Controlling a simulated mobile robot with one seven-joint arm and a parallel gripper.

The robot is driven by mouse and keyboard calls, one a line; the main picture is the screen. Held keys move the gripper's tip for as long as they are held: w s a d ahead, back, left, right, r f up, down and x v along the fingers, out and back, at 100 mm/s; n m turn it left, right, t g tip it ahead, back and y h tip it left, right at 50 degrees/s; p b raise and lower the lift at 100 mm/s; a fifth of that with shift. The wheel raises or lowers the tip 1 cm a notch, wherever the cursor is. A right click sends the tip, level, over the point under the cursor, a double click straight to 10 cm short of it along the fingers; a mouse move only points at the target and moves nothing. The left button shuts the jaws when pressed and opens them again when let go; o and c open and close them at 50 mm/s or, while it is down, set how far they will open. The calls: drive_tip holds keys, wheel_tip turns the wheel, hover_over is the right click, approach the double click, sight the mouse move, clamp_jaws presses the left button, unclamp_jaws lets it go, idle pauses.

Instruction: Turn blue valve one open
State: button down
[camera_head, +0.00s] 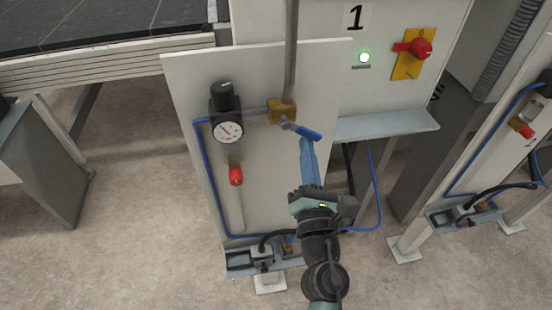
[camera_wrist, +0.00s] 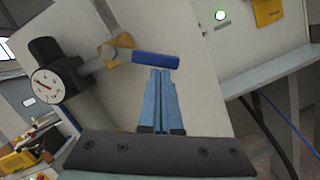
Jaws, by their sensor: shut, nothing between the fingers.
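The blue valve handle (camera_head: 307,133) is on a brass valve body (camera_head: 283,111) on the white panel, beneath a vertical grey pipe. In the head view the handle slants down to the right from the valve body. It also shows in the wrist view as a blue lever (camera_wrist: 155,60), lying nearly level in the picture. My gripper (camera_head: 306,142) has blue fingers, closed together and empty. In the wrist view its fingertips (camera_wrist: 160,72) are just below the handle. I cannot tell whether they touch it.
A black regulator with a round gauge (camera_head: 228,126) and a red handle (camera_head: 236,177) are left of the valve. A grey shelf (camera_head: 387,125) juts out to the right. Above it are a green light (camera_head: 364,57) and a red switch (camera_head: 421,48). Blue hoses run around the panel.

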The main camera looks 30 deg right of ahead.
drive_tip(key=n, duration=0.1)
drive_tip(key=d+r+n+y, duration=0.1)
drive_tip(key=n, duration=0.1)
drive_tip(key=shift+s+d+r+n+t, duration=0.1)
drive_tip(key=shift+s+d+n+t, duration=0.1)
drive_tip(key=shift+n+t, duration=0.1)
drive_tip(key=shift+s+d+r+n+t+y, duration=0.1)
drive_tip(key=shift+d+r+n+y, duration=0.15)
drive_tip(key=shift+n, duration=0.5)
drive_tip(key=shift+d+r+n+t+y, duration=0.15)
drive_tip(key=shift+r+n, duration=0.15)
drive_tip(key=shift+n, duration=0.4)
drive_tip(key=shift+s+d+r+n+t+y, duration=0.1)
drive_tip(key=shift+r+n+y, duration=0.15)
drive_tip(key=shift+n, duration=0.5)
drive_tip(key=shift+r, duration=0.1)
